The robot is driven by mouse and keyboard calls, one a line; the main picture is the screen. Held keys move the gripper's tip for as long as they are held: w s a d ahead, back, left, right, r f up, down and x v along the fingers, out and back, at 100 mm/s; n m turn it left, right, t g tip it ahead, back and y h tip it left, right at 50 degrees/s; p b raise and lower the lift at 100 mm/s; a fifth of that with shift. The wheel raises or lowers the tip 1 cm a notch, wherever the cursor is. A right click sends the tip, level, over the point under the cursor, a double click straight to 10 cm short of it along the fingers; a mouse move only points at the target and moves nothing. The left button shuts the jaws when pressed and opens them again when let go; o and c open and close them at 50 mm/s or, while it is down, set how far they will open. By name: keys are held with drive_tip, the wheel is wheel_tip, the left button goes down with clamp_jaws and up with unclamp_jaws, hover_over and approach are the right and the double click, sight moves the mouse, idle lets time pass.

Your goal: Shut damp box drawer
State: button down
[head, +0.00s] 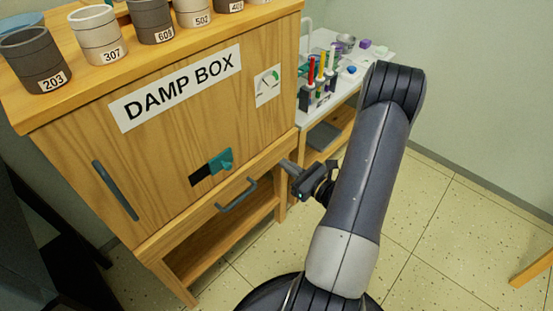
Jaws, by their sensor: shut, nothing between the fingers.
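The damp box (150,160) is a wooden cabinet with a "DAMP BOX" label on its front. Its drawer (185,232) is the low wooden front below the door, with a grey bar handle (237,196). A light strip shows along the drawer's top edge; I cannot tell how far the drawer stands out. My gripper (285,166) is shut and empty at the drawer's right end, to the right of the handle and pointing left. I cannot tell whether it touches the drawer front. My wrist hides part of what lies behind it.
The door has a long grey handle (115,190) and a teal latch (220,161) over a black slot. Several numbered pots, such as 307 (97,35), stand on top. A white-topped side table (335,98) with colored tubes stands behind. Open tiled floor (445,215) lies right.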

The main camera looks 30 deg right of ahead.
sight(271, 154)
drive_tip(key=shift+b+x, duration=0.3)
drive_tip(key=shift+x, duration=2)
drive_tip(key=shift+x, duration=1.05)
drive_tip(key=shift+r, duration=0.1)
drive_tip(key=shift+d, duration=0.1)
